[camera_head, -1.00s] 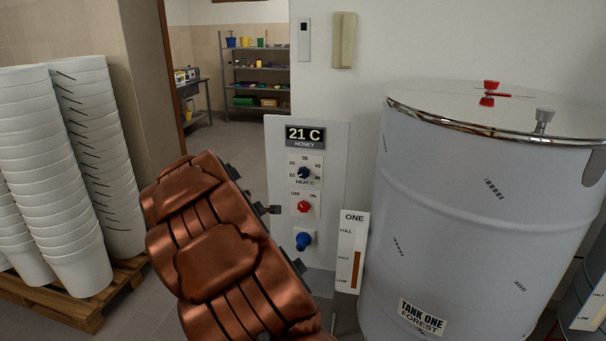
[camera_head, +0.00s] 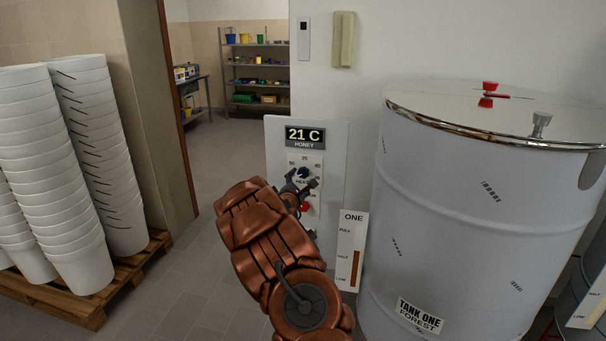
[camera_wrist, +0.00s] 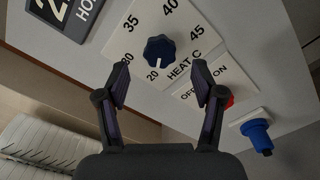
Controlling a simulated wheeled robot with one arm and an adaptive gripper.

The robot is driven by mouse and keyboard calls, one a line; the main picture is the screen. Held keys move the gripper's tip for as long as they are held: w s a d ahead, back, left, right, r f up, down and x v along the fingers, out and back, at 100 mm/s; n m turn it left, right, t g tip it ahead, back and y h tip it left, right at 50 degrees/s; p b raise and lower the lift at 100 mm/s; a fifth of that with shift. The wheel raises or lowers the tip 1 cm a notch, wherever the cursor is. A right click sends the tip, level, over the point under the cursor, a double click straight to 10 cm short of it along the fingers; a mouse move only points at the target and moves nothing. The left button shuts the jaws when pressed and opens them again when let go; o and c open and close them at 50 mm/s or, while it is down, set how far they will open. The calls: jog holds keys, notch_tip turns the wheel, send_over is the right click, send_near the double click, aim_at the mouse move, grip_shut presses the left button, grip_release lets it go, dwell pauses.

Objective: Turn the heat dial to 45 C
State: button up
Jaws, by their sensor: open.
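The heat dial (camera_wrist: 159,50) is a dark blue knob on a white plate (camera_wrist: 190,30) marked 20 to 45 and HEAT C. Its white pointer mark faces the 20 in the wrist view. In the head view the dial (camera_head: 303,173) shows just above my gripper (camera_head: 301,185), partly covered by it. My gripper (camera_wrist: 157,88) is open, with its fingertips just short of the dial and spread to either side. Nothing is between the fingers. A display (camera_head: 304,135) above reads 21 C, HONEY.
A red switch (camera_head: 305,207) sits below the dial, and a blue knob (camera_wrist: 258,134) beyond it. Tank One (camera_head: 470,210) stands close on the right, with a level gauge (camera_head: 351,250) beside the panel. White bucket stacks (camera_head: 75,160) on a pallet stand left. Floor between is clear.

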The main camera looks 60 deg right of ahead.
aim_at(303, 174)
jog(key=shift+p+x, duration=0.9)
jog(key=shift+x, duration=1.85)
jog(key=shift+c, duration=0.2)
jog(key=c, duration=1)
jog(key=shift+a, duration=0.15)
jog(key=shift+c, duration=0.5)
jog(key=shift+f, duration=0.1)
